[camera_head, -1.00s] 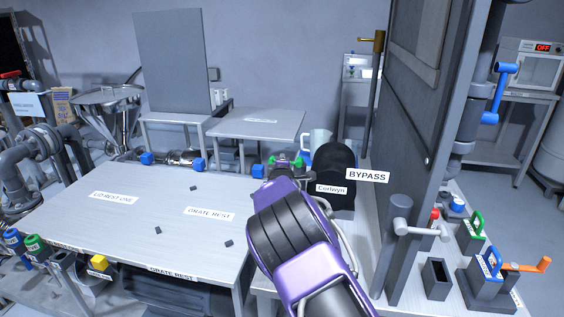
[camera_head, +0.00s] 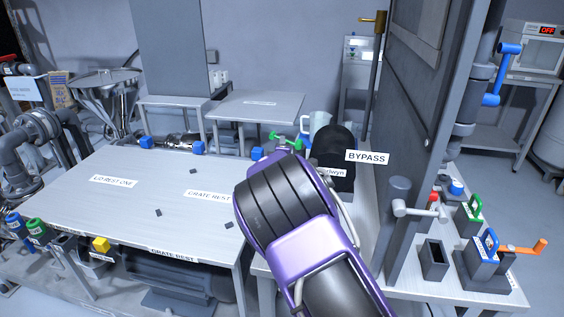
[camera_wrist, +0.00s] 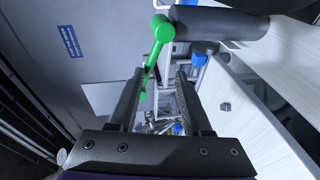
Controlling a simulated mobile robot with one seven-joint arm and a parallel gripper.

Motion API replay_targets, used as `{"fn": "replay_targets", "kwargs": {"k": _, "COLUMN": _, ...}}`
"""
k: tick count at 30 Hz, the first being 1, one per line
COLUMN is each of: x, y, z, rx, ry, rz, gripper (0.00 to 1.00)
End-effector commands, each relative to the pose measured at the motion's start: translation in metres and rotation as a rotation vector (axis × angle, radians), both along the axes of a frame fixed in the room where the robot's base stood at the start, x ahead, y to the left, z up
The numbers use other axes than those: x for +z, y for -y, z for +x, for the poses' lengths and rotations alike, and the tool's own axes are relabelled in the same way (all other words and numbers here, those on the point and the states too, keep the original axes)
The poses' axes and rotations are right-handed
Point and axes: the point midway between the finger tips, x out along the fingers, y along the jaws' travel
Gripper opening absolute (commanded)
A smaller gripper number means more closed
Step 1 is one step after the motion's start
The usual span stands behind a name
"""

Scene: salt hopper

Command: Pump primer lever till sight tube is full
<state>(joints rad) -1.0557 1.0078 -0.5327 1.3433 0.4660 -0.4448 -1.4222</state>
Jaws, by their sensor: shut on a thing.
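A green lever (camera_wrist: 159,45) with a round knob end runs down between the fingers of my gripper (camera_wrist: 162,74) in the wrist view. In the head view the green lever (camera_head: 285,139) shows just beyond my purple and black wrist, which hides my fingers there.
A metal table (camera_head: 130,205) with rest labels fills the left. A tall grey panel (camera_head: 415,130) stands right of the BYPASS label (camera_head: 367,157). A low bench (camera_head: 460,285) at right carries green, blue and orange handles. A pale mug (camera_head: 318,124) stands behind the lever.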

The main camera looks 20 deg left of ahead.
Motion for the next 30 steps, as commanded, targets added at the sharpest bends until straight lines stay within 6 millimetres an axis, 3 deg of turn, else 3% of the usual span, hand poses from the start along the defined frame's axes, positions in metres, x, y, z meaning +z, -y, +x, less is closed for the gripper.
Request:
{"fn": "replay_targets", "kwargs": {"k": 18, "x": 0.022, "y": 0.046, "z": -0.099, "rx": 0.001, "ry": 0.001, "rz": 0.003, "gripper": 0.44}}
{"fn": "replay_targets", "kwargs": {"k": 24, "x": 0.026, "y": 0.055, "z": -0.116, "rx": -0.001, "ry": 0.002, "rz": 0.003, "gripper": 0.44}}
{"fn": "replay_targets", "kwargs": {"k": 30, "x": 0.026, "y": 0.057, "z": -0.119, "rx": -0.002, "ry": 0.003, "rz": 0.003, "gripper": 0.44}}
